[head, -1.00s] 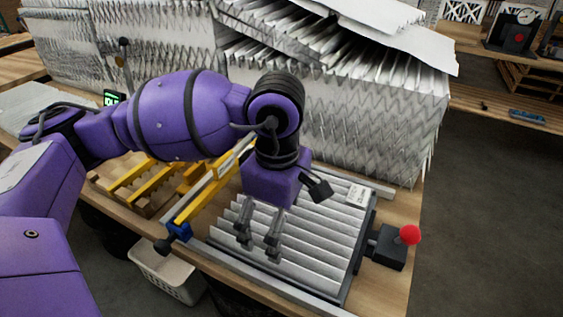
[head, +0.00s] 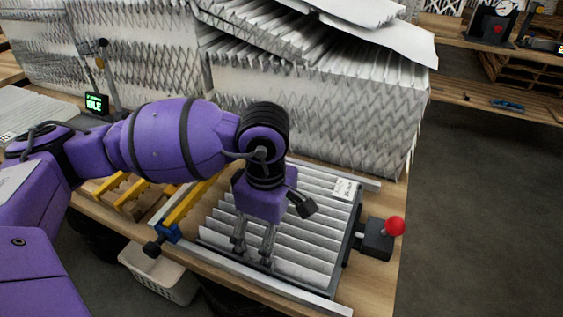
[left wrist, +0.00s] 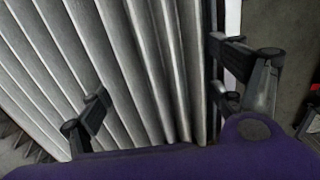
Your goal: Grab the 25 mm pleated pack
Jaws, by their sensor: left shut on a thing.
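The pleated pack (head: 315,235), white with parallel pleats and a dark edge on its right, lies flat on the bench between metal rails. A small white label (head: 344,189) sits at its far right corner; its print is too small to read surely. My left gripper (head: 253,252) points down at the pack's near-left part and is shut on the pack. In the left wrist view the pleats (left wrist: 145,75) run between its two spread fingers (left wrist: 165,95). The exact finger contact is hard to see. My right gripper is not in view.
Tall stacks of pleated packs (head: 320,110) stand behind. A black box with a red knob (head: 395,226) is right of the pack. A yellow bar (head: 190,208) and yellow rack (head: 122,195) lie left. A white basket (head: 160,275) is below the front edge.

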